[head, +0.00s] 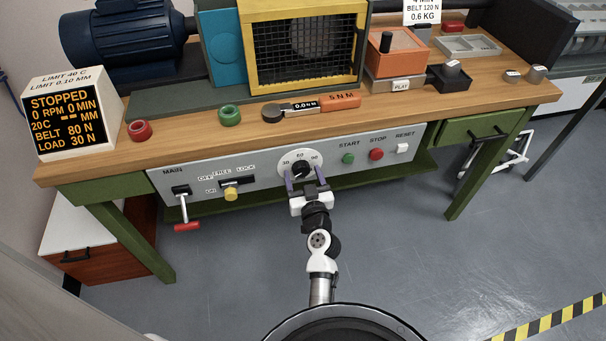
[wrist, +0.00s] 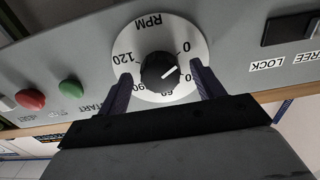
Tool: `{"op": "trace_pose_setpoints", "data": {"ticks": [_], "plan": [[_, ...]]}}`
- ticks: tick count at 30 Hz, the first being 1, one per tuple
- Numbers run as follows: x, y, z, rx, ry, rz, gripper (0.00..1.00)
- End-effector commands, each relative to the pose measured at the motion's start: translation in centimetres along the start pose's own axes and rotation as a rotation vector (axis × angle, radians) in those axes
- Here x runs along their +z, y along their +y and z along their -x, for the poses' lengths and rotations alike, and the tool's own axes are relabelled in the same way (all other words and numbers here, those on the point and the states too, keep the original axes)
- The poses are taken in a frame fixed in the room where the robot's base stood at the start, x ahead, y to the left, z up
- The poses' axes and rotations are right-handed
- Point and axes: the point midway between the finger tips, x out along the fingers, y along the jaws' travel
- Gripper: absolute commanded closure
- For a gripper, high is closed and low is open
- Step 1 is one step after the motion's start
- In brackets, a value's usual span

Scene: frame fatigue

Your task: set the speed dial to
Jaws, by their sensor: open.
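The speed dial (head: 300,167) is a black knob on a round white scale marked RPM, on the grey front panel. In the wrist view the knob (wrist: 160,72) appears upside down, its white pointer line between the 0 mark and the partly covered 30 mark. My gripper (head: 304,177) is in front of the dial. Its two dark fingers (wrist: 163,82) are open, one on each side of the knob, with visible gaps in the wrist view. The display (head: 62,117) reads STOPPED, 0 RPM, 0 MIN, BELT 80 N, LOAD 30 N.
The floor in front is clear.

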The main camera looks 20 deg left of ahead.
Motion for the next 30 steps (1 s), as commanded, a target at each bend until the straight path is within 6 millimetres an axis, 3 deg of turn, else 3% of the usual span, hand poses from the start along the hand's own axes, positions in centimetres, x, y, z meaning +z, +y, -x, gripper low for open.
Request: {"op": "trace_pose_setpoints", "data": {"ticks": [3,13,23,30], "plan": [[0.01,-0.01,0.0,0.0,0.0,0.0,0.34],[0.02,-0.01,0.0,0.0,0.0,0.0,0.77],[0.06,-0.02,-0.01,0.0,0.0,-0.05,0.77],[0.11,-0.06,-0.01,0.0,0.0,-0.2,0.77]]}}
